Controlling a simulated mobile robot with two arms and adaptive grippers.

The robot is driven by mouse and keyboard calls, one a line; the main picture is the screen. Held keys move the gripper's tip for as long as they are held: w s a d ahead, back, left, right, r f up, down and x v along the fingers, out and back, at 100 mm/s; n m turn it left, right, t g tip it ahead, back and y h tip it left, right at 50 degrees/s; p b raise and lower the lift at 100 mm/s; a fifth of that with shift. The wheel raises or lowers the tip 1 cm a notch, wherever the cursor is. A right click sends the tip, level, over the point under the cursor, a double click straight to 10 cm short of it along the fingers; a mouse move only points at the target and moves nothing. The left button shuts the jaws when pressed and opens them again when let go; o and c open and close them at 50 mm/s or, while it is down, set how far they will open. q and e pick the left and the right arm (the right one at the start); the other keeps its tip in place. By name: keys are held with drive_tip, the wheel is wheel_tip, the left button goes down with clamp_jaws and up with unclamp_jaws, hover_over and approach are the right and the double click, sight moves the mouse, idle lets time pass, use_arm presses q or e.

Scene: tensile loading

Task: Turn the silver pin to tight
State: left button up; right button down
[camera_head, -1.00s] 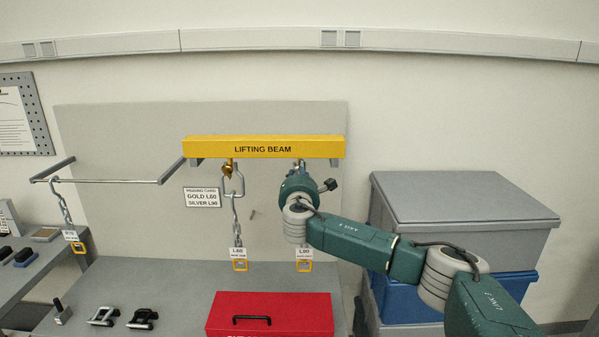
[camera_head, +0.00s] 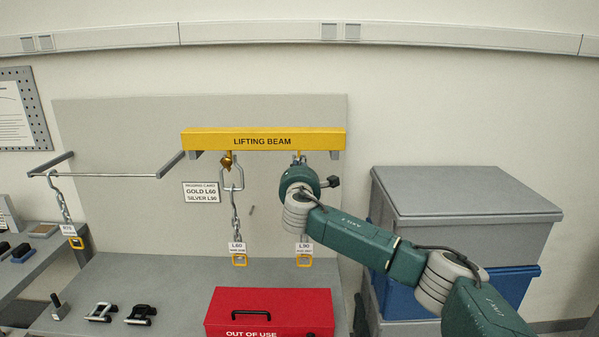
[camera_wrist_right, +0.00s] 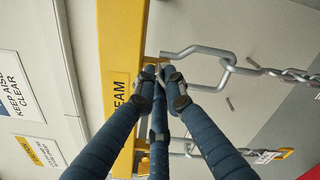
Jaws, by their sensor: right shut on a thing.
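The yellow lifting beam (camera_head: 262,139) hangs in front of the grey backboard. My right gripper (camera_head: 300,167) is just below the beam's right end, and my arm largely hides it. In the right wrist view its three blue fingers (camera_wrist_right: 160,80) come together at the beam's edge, shut on a small part there. That part, at the silver pin's place, is almost wholly covered by the fingertips, so its turn angle cannot be seen. A gold pin (camera_head: 228,160) sits at the left end, above the L60 chain (camera_head: 236,208). The L90 tag (camera_head: 304,247) hangs below my gripper. My left gripper is not in view.
A red out-of-use box (camera_head: 270,305) and two shackles (camera_head: 141,315) are on the bench. A rigging card (camera_head: 201,192) is on the backboard. A rail with another chain (camera_head: 62,202) is at left. Grey and blue crates (camera_head: 465,215) stand at right.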

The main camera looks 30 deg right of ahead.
drive_tip(key=m+b, duration=0.3)
drive_tip(key=f+m+b, duration=0.1)
drive_tip(key=m+b, duration=0.5)
drive_tip(key=m, duration=0.1)
drive_tip(key=shift+s+d+f, duration=0.1)
drive_tip(key=shift+d+f, duration=0.05)
drive_tip(key=m+b, duration=0.4)
drive_tip(key=m, duration=0.1)
drive_tip(key=shift+f, duration=0.1)
drive_tip(key=shift+m+b, duration=0.9)
drive_tip(key=shift+m, duration=1.3)
